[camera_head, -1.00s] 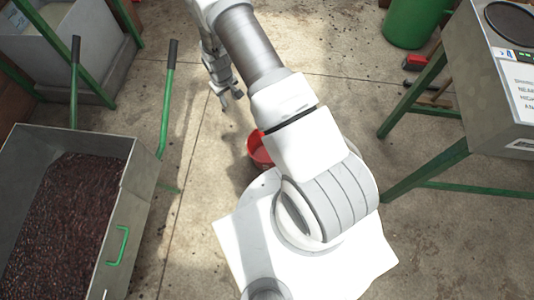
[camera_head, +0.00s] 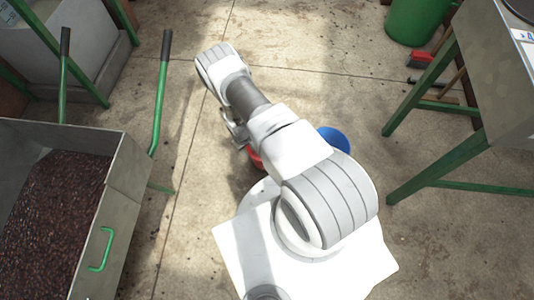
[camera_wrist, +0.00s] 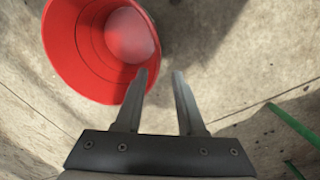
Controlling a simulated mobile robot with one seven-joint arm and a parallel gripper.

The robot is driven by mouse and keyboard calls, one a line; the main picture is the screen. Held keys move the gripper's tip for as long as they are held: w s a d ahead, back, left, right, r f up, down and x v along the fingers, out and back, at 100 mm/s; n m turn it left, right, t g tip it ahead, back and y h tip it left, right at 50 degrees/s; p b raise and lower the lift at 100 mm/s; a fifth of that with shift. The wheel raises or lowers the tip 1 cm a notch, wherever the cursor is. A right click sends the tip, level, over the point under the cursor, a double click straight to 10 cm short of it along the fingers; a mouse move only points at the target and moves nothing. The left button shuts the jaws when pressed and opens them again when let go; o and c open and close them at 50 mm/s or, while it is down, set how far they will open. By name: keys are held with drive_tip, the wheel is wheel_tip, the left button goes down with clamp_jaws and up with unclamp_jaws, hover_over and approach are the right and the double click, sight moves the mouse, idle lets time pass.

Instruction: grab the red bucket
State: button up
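The red bucket (camera_wrist: 72,45) stands on the floor and fills the upper left of the wrist view, its open mouth towards the camera. In the head view only a small part of the red bucket (camera_head: 254,158) shows, the rest hidden behind my arm. My gripper (camera_wrist: 161,78) is open, with a gap between its two fingers. The left fingertip overlaps the bucket's right rim in the wrist view; whether it touches I cannot tell. The right finger is over bare floor. In the head view my gripper (camera_head: 236,140) is mostly hidden by the arm.
A blue bucket (camera_head: 333,139) shows just right of my arm. A metal cart (camera_head: 128,185) of dark red cherries with green handles stands left. A green-legged metal stand (camera_head: 455,160) is right, a green bin (camera_head: 414,20) at the back right. The concrete floor between is mostly clear.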

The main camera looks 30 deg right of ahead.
drive_tip(key=b, duration=0.1)
hover_over(253, 158)
drive_tip(key=a, duration=0.1)
wheel_tip(253, 158, down, 4)
drive_tip(key=f+b, duration=0.2)
drive_tip(key=f, duration=0.1)
drive_tip(key=d+f+b, duration=0.1)
drive_tip(key=f, duration=0.1)
drive_tip(key=shift+w+f, duration=0.2)
drive_tip(key=shift+w, duration=0.05)
drive_tip(key=shift+r, duration=0.1)
clamp_jaws()
idle(0.9)
